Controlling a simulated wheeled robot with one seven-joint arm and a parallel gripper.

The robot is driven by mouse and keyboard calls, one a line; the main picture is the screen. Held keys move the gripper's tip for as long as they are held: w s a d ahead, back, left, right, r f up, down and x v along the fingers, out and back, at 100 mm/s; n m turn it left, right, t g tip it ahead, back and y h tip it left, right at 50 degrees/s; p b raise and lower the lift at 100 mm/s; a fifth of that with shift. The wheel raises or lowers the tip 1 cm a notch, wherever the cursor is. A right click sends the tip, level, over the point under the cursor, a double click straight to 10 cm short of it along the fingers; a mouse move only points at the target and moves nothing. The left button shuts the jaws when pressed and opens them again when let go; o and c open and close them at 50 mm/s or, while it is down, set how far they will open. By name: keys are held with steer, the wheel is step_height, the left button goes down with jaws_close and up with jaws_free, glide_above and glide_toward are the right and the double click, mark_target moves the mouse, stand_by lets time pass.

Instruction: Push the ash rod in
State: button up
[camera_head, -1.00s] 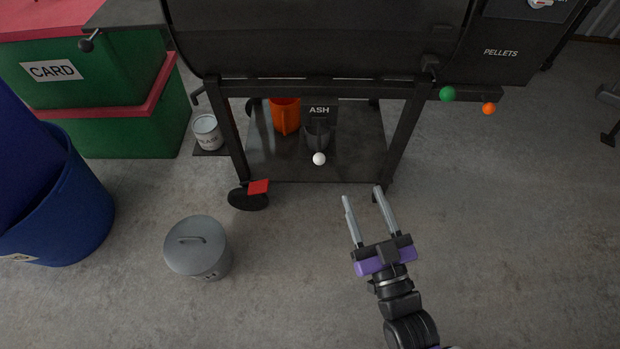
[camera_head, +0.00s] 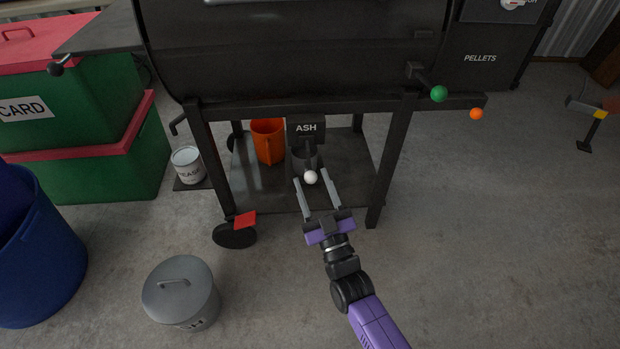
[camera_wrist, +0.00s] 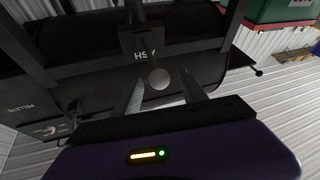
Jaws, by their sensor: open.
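The ash rod ends in a white ball knob (camera_head: 311,177), below the black plate marked ASH (camera_head: 306,128) under the grill. Most of the rod is hidden behind the knob. My gripper (camera_head: 317,188) is open, with its two fingers pointing toward the grill. In the head view the knob appears between the fingertips; I cannot tell whether they touch it. In the wrist view the knob (camera_wrist: 159,78) shows just past and between the fingertips, with the ASH plate (camera_wrist: 145,53) upside down beyond it.
An orange bucket (camera_head: 267,141) and a dark cup (camera_head: 304,159) are under the grill. The grill's legs (camera_head: 391,165) flank my gripper. A lidded grey can (camera_head: 181,292) stands front left. Green (camera_head: 439,93) and orange (camera_head: 476,113) knobs sit right.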

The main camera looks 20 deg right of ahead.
steer(key=shift+x, duration=1.05)
jaws_close()
stand_by(0.7)
